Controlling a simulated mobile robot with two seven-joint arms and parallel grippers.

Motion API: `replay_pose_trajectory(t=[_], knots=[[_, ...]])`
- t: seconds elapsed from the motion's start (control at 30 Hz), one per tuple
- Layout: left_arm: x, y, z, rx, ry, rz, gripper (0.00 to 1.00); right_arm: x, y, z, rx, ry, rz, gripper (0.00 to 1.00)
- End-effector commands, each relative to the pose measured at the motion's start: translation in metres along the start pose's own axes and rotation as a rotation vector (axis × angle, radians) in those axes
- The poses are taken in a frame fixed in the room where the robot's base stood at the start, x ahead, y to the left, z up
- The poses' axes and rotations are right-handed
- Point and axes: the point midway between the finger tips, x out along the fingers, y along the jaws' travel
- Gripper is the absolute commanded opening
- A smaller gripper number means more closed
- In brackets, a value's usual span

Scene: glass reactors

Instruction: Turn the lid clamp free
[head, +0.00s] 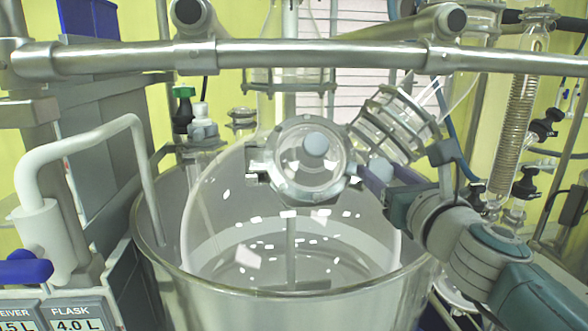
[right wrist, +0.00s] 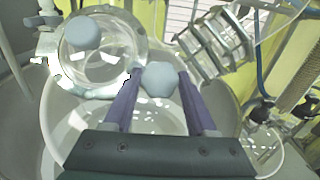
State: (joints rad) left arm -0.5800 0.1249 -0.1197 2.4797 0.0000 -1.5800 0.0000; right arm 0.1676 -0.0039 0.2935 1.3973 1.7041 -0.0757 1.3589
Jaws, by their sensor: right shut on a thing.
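The glass lid (head: 290,157) with a round grey knob (head: 316,145) closes the port of the large glass flask (head: 215,205). A metal lid clamp (head: 318,194) runs around the lid's rim. A second grey knob (head: 381,168) is at the clamp's right side; in the right wrist view this clamp knob (right wrist: 160,78) is between the two purple fingers. My right gripper (head: 372,178) reaches in from the right and is shut on it. In the right wrist view the lid (right wrist: 95,58) is just left of the fingers. My left gripper is out of view.
The flask stands inside a wide metal bath (head: 285,306). A metal bar (head: 300,53) crosses above the lid. A clamped glass neck (head: 395,122) is close to the upper right of my gripper, with a coiled condenser (head: 508,125) farther right. A white bent pipe (head: 85,140) is at the left.

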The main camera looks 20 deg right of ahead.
Motion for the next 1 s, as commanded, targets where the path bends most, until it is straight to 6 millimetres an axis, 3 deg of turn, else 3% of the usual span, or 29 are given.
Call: replay_pose_trajectory(t=[0.13,0.57,1.0], knots=[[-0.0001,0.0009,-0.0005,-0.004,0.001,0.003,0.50,-0.0001,0.0001,0.0000,0.000,0.000,0.000,0.01],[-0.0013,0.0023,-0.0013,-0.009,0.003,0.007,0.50,-0.0001,-0.0018,0.0000,-0.081,0.001,0.065,0.01],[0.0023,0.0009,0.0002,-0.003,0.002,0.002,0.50,0.0008,-0.0051,0.0000,-0.372,0.000,0.309,0.01]])
